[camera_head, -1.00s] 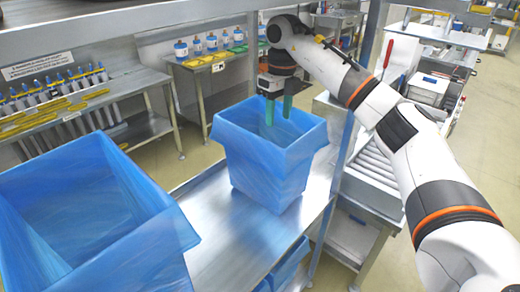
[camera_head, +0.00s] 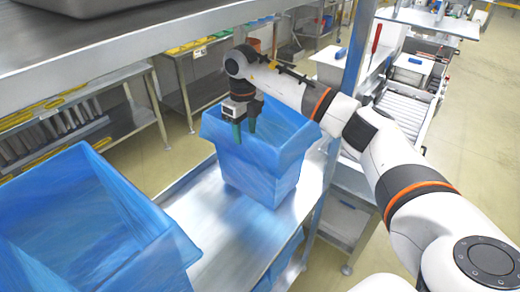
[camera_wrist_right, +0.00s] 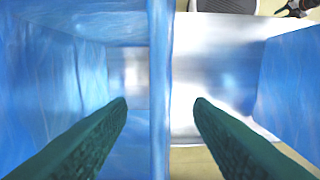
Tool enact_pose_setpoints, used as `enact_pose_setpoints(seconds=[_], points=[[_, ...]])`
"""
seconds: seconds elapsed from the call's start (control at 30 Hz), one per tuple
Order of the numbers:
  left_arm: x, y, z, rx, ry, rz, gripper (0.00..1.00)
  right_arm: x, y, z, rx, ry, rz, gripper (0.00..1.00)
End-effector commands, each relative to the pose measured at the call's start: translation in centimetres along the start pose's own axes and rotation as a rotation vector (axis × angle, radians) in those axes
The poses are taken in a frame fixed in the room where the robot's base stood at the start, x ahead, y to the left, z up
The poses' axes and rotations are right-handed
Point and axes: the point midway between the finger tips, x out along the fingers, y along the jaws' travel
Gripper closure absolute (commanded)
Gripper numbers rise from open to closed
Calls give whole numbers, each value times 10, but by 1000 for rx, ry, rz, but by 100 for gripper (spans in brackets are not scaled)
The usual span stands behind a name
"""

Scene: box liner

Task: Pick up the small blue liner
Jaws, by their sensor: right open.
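The small blue liner (camera_head: 262,170) stands upright on the metal shelf, open at the top. My right gripper (camera_head: 244,133) reaches down at its left rim with the green fingers open. In the right wrist view the liner's thin wall (camera_wrist_right: 160,50) runs between the two spread fingers (camera_wrist_right: 160,101). One finger is on the liner's inner side and the other is outside it. The jaws are not closed on the wall. My left gripper is not in view.
A larger blue liner (camera_head: 150,235) stands at the left on the same shelf (camera_head: 222,245), with a gap between the two. A metal upper shelf (camera_head: 150,60) spans the upper left. A post (camera_head: 357,45) rises behind the small liner, right of the gripper.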

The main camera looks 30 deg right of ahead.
Motion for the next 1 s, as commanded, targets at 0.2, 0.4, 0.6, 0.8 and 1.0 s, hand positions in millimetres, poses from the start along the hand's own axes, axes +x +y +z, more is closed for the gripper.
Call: enact_pose_setpoints(seconds=[0.2, 0.4, 0.6, 0.8, 1.0], points=[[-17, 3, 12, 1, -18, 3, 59, 26, 1, 1, 1, -1, -1, 53], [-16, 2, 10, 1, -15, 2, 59, 31, 1, 0, 1, 0, 0, 53], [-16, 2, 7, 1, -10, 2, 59, 31, 1, 0, 1, 0, 0, 73], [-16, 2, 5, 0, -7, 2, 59, 30, 1, 0, 1, 0, 0, 100], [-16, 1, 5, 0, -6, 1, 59, 30, 1, 0, 1, 1, 0, 100]])
